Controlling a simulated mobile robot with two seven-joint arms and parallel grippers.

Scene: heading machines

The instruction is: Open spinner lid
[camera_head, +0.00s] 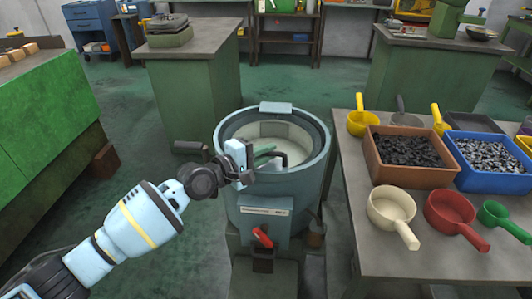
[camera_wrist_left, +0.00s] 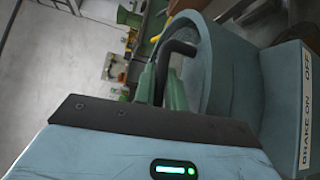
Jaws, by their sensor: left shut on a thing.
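The spinner (camera_head: 262,188) is a round blue-grey drum on a green stand, in the middle of the head view. Its round top, with a pale centre, shows inside the rim (camera_head: 317,150); I cannot tell whether the lid is raised. A black curved handle (camera_head: 278,155) is at the near side of the top and also shows in the left wrist view (camera_wrist_left: 180,47). My left gripper (camera_head: 266,152) reaches over the near left rim, its green fingers (camera_wrist_left: 160,80) shut on the handle. My right gripper is not in view.
A red lever (camera_head: 263,237) is on the spinner's front, with a brake label (camera_wrist_left: 305,108) beside it. A table (camera_head: 440,259) at the right holds a brown bin (camera_head: 412,178), a blue bin (camera_head: 490,181) and several scoops. A green cabinet (camera_head: 196,101) stands behind left.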

